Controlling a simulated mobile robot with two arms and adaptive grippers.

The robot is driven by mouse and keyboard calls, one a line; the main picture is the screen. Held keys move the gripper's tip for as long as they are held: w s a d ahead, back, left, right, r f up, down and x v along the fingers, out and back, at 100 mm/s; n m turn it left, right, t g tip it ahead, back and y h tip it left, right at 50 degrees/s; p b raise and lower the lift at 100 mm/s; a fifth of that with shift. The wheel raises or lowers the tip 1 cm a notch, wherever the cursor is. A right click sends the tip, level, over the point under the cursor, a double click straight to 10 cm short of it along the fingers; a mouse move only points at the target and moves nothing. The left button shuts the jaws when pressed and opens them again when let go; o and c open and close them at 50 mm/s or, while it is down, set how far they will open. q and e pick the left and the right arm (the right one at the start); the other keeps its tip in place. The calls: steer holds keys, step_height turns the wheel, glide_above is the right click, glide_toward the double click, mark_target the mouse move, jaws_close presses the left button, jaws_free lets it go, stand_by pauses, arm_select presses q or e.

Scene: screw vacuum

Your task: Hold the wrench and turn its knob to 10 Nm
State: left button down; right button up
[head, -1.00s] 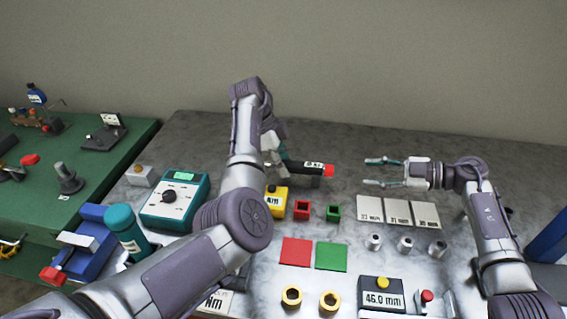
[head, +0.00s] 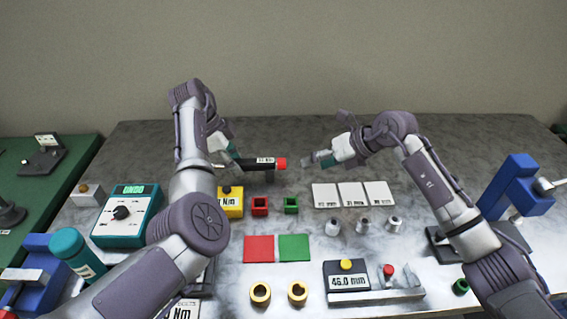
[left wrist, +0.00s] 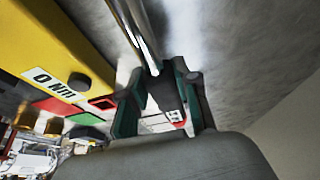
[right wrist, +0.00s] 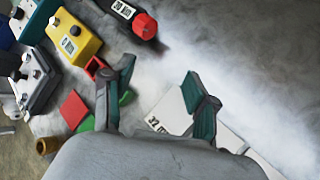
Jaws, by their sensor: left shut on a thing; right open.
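The wrench (head: 248,164) has a black handle, a small white label and a red knob (head: 281,163) at its right end. My left gripper (head: 232,160) is shut on the handle and holds the wrench roughly level near the back of the table. In the left wrist view the handle (left wrist: 164,92) lies between the fingers. My right gripper (head: 308,160) is open and empty, just right of the knob and apart from it. In the right wrist view the knob (right wrist: 145,26) is beyond the open fingers (right wrist: 160,68); the label seems to read 30 Nm.
A yellow Nm box (head: 230,203) stands below the left gripper, beside small red (head: 260,206) and green (head: 291,205) holders. White plates (head: 352,195) and metal sockets (head: 363,227) lie below the right gripper. The table behind the wrench is clear.

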mark_target(285, 163)
steer(key=s+a+r+n+t+h, duration=0.3)
steer(key=s+r+n+t, duration=0.15)
steer(key=n, duration=1.15)
steer(key=x, duration=1.2)
steer(key=shift+s+a, duration=0.1)
steer(key=shift+a, duration=0.2)
jaws_close()
steer(key=shift+y, duration=0.3)
